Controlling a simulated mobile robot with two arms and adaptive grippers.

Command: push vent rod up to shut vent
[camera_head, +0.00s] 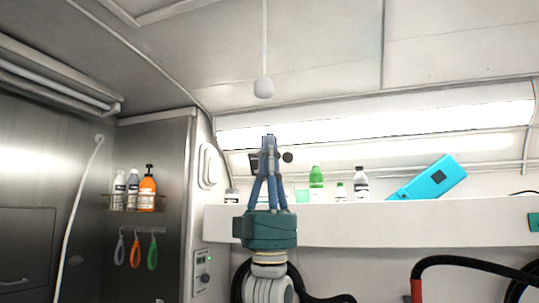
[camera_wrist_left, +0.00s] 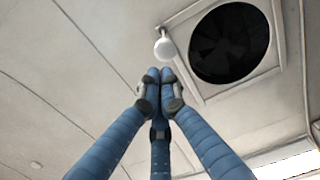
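The vent rod (camera_head: 264,40) is thin and pale and hangs from the ceiling, with a white ball knob (camera_head: 264,88) at its lower end. The knob also shows in the left wrist view (camera_wrist_left: 165,48), just beyond the fingertips, beside the square vent (camera_wrist_left: 230,45) with its dark round opening. My left gripper (camera_head: 268,140) points straight up below the knob, with a visible gap in the head view. Its blue fingers are brought together at the tips (camera_wrist_left: 160,76), with nothing held between them. My right gripper is not in view.
A white shelf (camera_head: 370,222) with several bottles and a cyan box (camera_head: 435,178) runs behind my left gripper. A bright light strip (camera_head: 400,120) is above it. A wire rack (camera_head: 130,202) with bottles hangs at left. The space around the knob looks clear.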

